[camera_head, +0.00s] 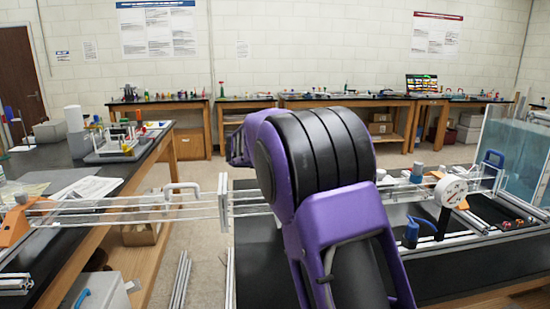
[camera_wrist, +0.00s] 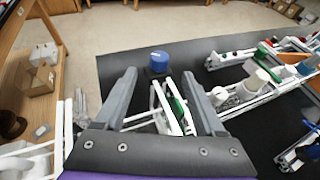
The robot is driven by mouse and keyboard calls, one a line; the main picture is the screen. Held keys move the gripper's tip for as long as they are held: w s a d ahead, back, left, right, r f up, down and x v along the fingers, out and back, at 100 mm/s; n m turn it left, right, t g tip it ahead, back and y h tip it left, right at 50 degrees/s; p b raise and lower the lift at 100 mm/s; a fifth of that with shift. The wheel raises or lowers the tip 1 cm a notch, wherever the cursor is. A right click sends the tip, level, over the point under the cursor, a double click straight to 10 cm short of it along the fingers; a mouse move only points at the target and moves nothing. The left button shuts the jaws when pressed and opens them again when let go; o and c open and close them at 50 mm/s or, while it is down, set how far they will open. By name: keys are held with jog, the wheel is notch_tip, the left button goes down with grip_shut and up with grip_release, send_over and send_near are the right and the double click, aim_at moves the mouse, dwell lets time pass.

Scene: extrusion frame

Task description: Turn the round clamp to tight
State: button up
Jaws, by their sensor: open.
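A white round piece with dark and red marks on its face (camera_head: 450,191) stands on the metal frame at the right in the head view. It may be the round clamp; I cannot tell its setting. A blue round knob on a dark base (camera_wrist: 159,62) lies just beyond my fingertips in the wrist view. My gripper (camera_wrist: 159,74) is open, with its two grey fingers apart. A white plate with a green part (camera_wrist: 176,107) shows between the fingers, and nothing is visibly gripped. My purple arm hides the gripper in the head view.
The extrusion frame (camera_head: 130,207) spans the gap between two black-topped benches. A clear tank (camera_head: 518,155) stands at the far right. A blue part with a black lever (camera_head: 411,234) sits on the right bench. Bare black benchtop (camera_wrist: 120,72) lies left of the blue knob.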

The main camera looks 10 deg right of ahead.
jog(key=p+x, duration=0.1)
jog(key=x, duration=0.8)
jog(key=shift+w+f, duration=0.2)
grip_shut()
